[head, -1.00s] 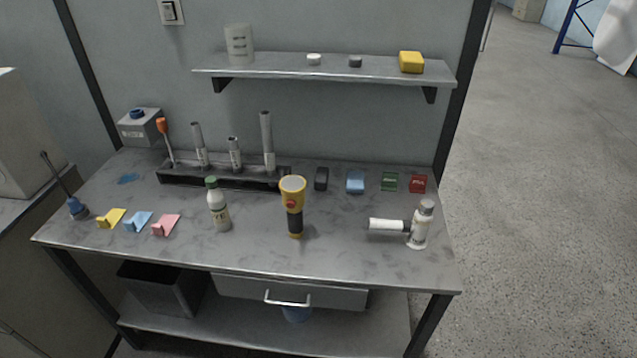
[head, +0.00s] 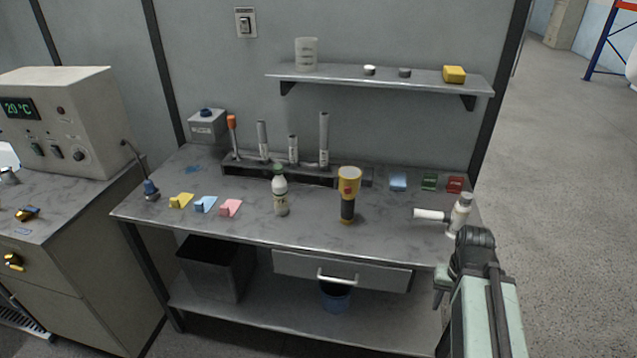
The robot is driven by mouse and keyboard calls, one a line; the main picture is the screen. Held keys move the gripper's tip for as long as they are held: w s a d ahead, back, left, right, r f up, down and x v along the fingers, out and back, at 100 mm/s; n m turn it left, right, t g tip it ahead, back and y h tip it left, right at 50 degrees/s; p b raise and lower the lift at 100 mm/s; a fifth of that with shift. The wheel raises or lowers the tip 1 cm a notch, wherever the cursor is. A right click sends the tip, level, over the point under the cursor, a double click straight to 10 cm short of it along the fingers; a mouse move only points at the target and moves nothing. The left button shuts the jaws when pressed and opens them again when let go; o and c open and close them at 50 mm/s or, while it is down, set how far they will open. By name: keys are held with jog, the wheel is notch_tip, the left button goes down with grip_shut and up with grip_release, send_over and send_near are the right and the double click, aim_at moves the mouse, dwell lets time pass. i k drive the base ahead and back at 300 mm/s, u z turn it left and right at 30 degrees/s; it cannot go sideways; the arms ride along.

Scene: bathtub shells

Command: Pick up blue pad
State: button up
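Two blue items on the grey workbench (head: 300,233) could be the blue pad. A flat light-blue pad (head: 398,181) lies at the back right, left of a green one. A small folded blue piece (head: 205,204) lies at the front left between a yellow and a pink one. My arm rises at the lower right, in front of the bench's right end. A small part at its left side seems to be my gripper (head: 440,287), apart from both blue items. Its fingers are not clear enough to tell open from shut.
A yellow flashlight (head: 348,195) and a white bottle (head: 280,194) stand mid-bench. A white pipe-like fitting (head: 457,214) stands at the right, near my arm. A tube rack (head: 270,172) is at the back, below a wall shelf (head: 385,78). Open floor lies right.

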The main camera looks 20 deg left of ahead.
aim_at(397, 180)
jog(key=u, duration=1.9)
jog(key=i, duration=0.6)
